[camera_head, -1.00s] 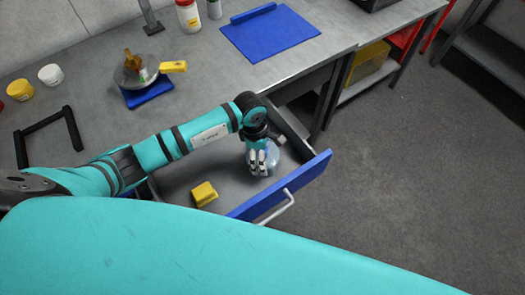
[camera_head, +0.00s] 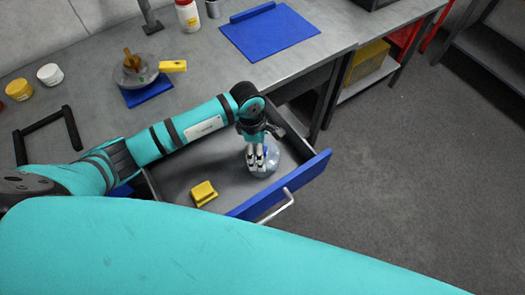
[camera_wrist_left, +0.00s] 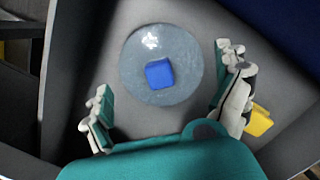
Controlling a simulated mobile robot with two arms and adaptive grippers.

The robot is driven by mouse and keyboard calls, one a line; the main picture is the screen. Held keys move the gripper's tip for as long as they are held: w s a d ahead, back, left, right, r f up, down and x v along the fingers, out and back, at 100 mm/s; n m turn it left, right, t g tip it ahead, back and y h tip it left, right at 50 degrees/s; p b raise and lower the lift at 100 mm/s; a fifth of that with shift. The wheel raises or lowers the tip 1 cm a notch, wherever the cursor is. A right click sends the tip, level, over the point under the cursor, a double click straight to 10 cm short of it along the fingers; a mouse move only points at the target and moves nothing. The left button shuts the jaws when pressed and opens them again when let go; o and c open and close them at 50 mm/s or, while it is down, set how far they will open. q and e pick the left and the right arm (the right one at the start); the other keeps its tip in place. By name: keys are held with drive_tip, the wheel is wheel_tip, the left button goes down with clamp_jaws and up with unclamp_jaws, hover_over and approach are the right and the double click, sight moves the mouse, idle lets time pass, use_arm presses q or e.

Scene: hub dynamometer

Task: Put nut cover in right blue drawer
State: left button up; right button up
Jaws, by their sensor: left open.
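The nut cover appears to be the round, clear dome with a blue knob; in the left wrist view the clear dome (camera_wrist_left: 135,62) and its blue knob (camera_wrist_left: 160,74) are plain. It lies on the floor of the open blue-fronted drawer (camera_head: 290,190), and in the head view the cover (camera_head: 265,165) is partly hidden by my gripper. My left gripper (camera_head: 258,168) is inside the drawer above the cover. My right gripper is not in view.
A yellow block (camera_head: 203,193) lies in the drawer left of the cover. On the bench stand a round metal part with a yellow handle (camera_head: 135,72) on a blue base, a blue mat (camera_head: 270,32), a black frame (camera_head: 48,135) and small jars (camera_head: 50,73).

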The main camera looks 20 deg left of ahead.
use_arm(q)
wheel_tip(320, 180, up, 9)
drive_tip(key=a, duration=0.1)
drive_tip(key=shift+a+b, duration=0.2)
drive_tip(key=shift+b, duration=0.15)
drive_tip(key=shift+s+f, duration=0.1)
drive_tip(key=shift+s, duration=0.05)
